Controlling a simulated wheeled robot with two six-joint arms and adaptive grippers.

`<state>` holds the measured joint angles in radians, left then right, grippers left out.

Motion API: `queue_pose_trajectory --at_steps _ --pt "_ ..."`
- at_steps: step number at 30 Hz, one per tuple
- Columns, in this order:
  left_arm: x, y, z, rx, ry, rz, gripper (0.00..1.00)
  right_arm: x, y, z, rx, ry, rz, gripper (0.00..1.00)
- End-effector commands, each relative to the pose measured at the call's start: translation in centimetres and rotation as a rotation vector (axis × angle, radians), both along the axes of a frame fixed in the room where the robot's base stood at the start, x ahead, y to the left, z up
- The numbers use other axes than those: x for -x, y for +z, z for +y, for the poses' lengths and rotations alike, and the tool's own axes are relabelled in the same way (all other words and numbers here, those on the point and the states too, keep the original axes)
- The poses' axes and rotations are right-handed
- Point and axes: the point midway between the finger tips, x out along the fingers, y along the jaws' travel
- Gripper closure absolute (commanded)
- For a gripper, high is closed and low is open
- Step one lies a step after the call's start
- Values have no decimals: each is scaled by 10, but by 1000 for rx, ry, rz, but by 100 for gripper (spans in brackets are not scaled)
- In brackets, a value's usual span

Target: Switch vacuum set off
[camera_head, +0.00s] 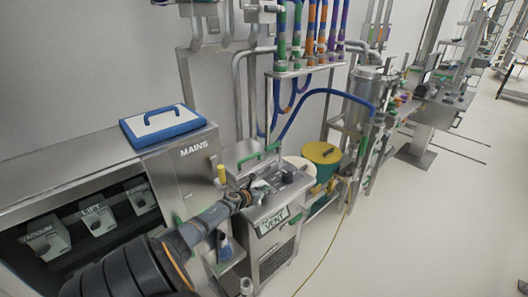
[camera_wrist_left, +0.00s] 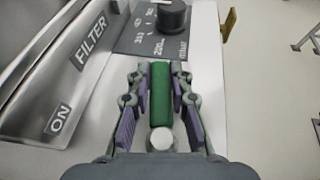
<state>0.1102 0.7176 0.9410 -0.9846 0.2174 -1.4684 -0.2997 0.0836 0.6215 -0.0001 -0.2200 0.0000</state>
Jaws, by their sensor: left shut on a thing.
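A steel cabinet with a "VENT" label (camera_head: 272,222) stands at the middle of the head view, with a sloped control panel on top. My left gripper (camera_head: 262,186) is over that panel, its arm coming in from the lower left. In the left wrist view a green bar (camera_wrist_left: 160,92) lies between the gripper's purple-padded fingers (camera_wrist_left: 160,100), and the gripper is shut on it. A round white end (camera_wrist_left: 161,139) shows at the near end of the bar. A black knob (camera_wrist_left: 172,16) on a dark dial plate sits just beyond. My right gripper is not in view.
Blue hoses (camera_head: 325,91) hang behind. Labels "FILTER" and "ON" (camera_wrist_left: 59,122) show beside the gripper.

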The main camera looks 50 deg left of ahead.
Motion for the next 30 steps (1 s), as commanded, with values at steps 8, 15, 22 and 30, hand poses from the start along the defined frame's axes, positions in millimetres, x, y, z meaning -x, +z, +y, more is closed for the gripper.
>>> queue_pose_trajectory --at_steps 8,15,22,30 --pt "-1 0 -5 -2 -68 0 100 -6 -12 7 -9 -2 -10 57" --pt "-1 1 -6 -1 -78 1 100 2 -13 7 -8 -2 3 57" --pt "-1 0 -6 -1 -77 1 78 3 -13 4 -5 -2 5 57" --pt "-1 0 -5 0 -76 1 57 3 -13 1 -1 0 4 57"
